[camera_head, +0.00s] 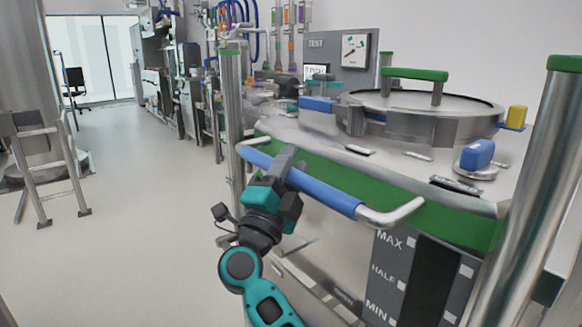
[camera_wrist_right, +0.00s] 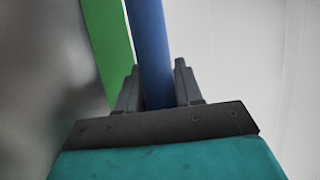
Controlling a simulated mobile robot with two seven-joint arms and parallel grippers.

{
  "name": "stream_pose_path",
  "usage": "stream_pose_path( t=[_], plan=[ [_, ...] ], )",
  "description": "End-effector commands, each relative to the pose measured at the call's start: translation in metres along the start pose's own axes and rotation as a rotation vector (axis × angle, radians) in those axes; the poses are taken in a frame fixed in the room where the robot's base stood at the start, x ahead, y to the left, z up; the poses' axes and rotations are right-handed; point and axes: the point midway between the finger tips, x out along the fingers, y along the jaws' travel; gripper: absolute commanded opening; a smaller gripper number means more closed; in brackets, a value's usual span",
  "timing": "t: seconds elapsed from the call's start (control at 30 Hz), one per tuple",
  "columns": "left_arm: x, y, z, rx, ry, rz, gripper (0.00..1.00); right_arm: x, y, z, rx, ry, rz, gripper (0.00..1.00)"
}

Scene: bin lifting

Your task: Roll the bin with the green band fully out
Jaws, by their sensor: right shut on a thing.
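The bin is a large steel drum with a green band (camera_head: 465,222) around its upper side and a lid with a green handle (camera_head: 414,74). A blue-sleeved bar handle (camera_head: 318,190) runs along its front, in front of the band. My right gripper (camera_head: 284,172) is shut on the blue handle, left of the handle's middle. In the right wrist view the two fingers stand either side of the blue bar (camera_wrist_right: 148,50), with the green band (camera_wrist_right: 107,45) to its left. My left gripper is not in view.
Steel posts with green caps stand at the bin's left (camera_head: 230,110) and right (camera_head: 530,190). A grey step frame (camera_head: 45,165) stands on the floor at left. The pale floor (camera_head: 130,200) between it and the bin is clear. Shelving and equipment line the back wall.

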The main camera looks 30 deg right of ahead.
Motion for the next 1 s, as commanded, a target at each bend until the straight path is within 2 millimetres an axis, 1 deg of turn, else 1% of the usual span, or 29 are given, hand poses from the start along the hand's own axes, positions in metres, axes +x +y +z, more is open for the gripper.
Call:
stream_pose_path(
  t=[0.03,0.27,0.57,0.67,0.77,0.83,1.0],
  plan=[
    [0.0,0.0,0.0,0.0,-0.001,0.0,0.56,0.0,0.0,0.0,0.0,0.0,0.0,0.22],
    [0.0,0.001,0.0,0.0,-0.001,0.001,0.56,0.0,0.0,0.0,0.0,0.0,0.0,0.0],
    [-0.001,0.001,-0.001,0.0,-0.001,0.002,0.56,-0.001,-0.001,0.001,0.0,-0.001,0.001,0.0],
    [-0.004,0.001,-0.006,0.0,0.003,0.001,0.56,-0.008,-0.007,0.004,-0.001,-0.003,0.003,0.0],
    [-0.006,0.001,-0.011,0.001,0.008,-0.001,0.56,-0.018,-0.015,0.009,-0.001,-0.008,0.003,0.0],
    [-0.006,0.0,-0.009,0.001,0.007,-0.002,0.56,-0.023,-0.017,0.01,-0.002,-0.008,0.0,0.0],
    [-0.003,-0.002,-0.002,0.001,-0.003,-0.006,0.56,-0.023,-0.017,0.011,-0.001,-0.009,-0.005,0.0]
  ],
)
